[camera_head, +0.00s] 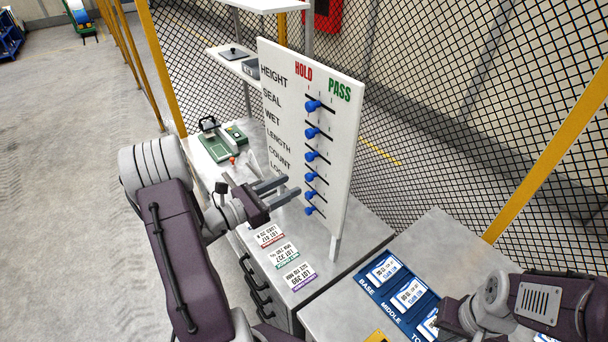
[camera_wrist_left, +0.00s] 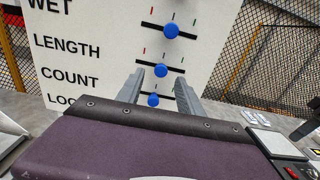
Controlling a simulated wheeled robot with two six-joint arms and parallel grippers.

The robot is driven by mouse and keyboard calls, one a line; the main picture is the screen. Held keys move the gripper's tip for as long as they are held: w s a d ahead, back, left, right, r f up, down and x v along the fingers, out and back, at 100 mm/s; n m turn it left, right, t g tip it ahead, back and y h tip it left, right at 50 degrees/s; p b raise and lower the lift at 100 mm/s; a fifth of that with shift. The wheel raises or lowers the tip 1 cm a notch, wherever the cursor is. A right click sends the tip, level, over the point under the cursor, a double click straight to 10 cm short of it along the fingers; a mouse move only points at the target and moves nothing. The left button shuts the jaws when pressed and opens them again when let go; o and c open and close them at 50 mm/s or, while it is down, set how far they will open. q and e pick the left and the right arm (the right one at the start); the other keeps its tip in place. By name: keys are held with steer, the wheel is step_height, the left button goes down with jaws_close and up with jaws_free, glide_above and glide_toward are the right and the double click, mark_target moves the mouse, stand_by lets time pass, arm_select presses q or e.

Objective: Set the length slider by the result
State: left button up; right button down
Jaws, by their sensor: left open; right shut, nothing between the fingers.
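The white board (camera_head: 340,180) has HOLD in red and PASS in green above several rows of blue slider knobs. The LENGTH knob (camera_head: 310,176) is the fourth from the top; it also shows in the left wrist view (camera_wrist_left: 161,70) near the middle of its slot, between the red and green ticks. My left gripper (camera_head: 293,186) is open and empty in front of the lower rows. In the left wrist view its fingertips (camera_wrist_left: 159,80) straddle the space just below the LENGTH knob, with the COUNT knob (camera_wrist_left: 153,100) showing between the fingers. My right gripper (camera_head: 442,320) is shut and empty at the lower right.
A green device (camera_head: 216,148) stands on the bench left of the board. Several lot cards (camera_head: 288,255) lie on the bench before it. A blue tray (camera_head: 390,292) marked BASE and MIDDLE holds cards beside my right gripper. Mesh fencing (camera_head: 440,110) stands behind.

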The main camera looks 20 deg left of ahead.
mark_target(306, 176)
arm_select(q)
steer(key=p+x, duration=0.1)
steer(key=x, duration=0.4)
steer(key=shift+d+r+p, duration=0.2)
steer(key=shift+p, duration=0.15)
steer(key=shift+w+d, duration=0.35)
steer(key=shift+a+f, duration=0.15)
steer(key=shift+w, duration=0.1)
steer(key=shift+c, duration=1.2)
jaws_close()
